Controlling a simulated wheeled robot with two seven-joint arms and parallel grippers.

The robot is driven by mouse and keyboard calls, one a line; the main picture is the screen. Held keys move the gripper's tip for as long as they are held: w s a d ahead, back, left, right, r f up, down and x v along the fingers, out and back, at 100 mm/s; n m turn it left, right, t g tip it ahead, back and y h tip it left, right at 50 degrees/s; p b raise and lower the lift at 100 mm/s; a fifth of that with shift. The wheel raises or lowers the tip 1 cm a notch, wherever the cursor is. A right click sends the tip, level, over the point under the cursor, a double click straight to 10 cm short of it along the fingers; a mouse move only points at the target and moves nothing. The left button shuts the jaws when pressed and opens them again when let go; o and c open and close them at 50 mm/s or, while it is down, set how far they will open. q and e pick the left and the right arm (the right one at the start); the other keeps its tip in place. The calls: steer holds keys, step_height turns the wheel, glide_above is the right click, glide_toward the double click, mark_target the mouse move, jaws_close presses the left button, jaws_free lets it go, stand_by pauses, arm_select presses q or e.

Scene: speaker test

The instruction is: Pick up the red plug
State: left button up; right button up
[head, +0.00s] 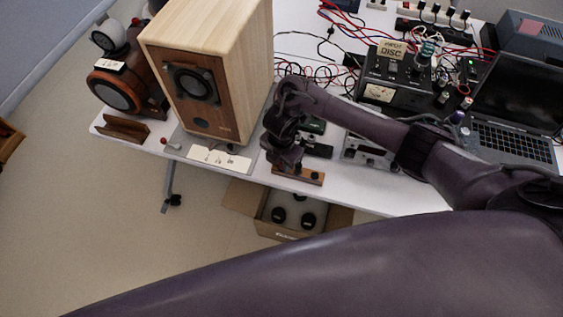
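A small red piece (165,141), which may be the red plug, lies at the table's front edge, left of the white card under the large wooden speaker. It is too small to make out its shape. My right gripper (284,160) points down at the front edge, right of that speaker and well to the right of the red piece. Its fingertips are just above or beside a small wooden block (311,178) with dark fittings. The dark fingers blend together, so whether they are open or hold anything does not show. My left gripper is out of view.
The wooden speaker (216,113) stands left of my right gripper; a round speaker (117,92) is farther left. A grey instrument (366,152), black box (381,93), laptop (512,143) and tangled wires crowd the right. A cardboard box (243,197) is below the table edge.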

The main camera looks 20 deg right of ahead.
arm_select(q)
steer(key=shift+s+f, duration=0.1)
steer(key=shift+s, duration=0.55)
arm_select(e)
jaws_close()
steer(key=shift+r, duration=0.1)
